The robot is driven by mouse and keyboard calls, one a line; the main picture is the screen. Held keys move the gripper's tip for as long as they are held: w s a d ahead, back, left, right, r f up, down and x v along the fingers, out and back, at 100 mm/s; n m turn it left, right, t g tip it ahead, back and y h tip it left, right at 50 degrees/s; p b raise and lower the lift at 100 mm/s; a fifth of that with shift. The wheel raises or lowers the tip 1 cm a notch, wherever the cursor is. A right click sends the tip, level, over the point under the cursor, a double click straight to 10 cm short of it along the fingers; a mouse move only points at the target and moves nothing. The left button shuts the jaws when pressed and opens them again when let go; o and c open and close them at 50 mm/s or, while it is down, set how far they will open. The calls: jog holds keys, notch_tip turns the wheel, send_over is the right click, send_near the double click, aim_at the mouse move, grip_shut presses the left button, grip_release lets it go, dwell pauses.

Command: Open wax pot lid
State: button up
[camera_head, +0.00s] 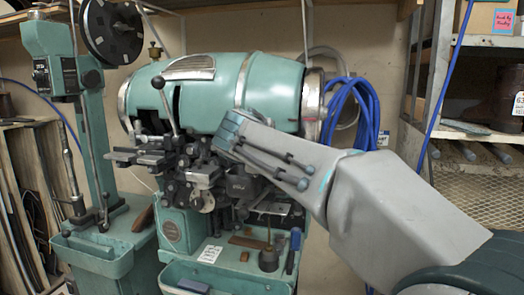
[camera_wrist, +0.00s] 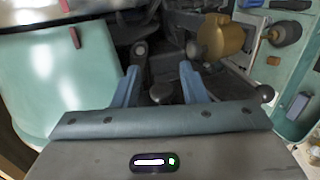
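My gripper (camera_wrist: 160,84) is open, its two blue fingers apart with nothing clearly held between them. A dark round knob shows between and beyond the fingers; I cannot tell whether they touch it. In the wrist view, a brass-coloured cylindrical pot (camera_wrist: 226,36) with a dark grey round end lies ahead and right of the fingers, apart from them. It looks like the wax pot, but its lid is not clear. In the head view, my gripper (camera_head: 232,130) is at the front of the teal stitcher (camera_head: 265,85); its fingertips and the pot cannot be made out there.
Dark machine parts (camera_head: 205,178) crowd the space below the teal drum. Blue cable coils (camera_head: 352,112) hang behind my arm. A mesh shelf (camera_head: 475,190) stands at right.

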jog(key=v, duration=1.4)
jog(key=shift+w+d+r, duration=0.1)
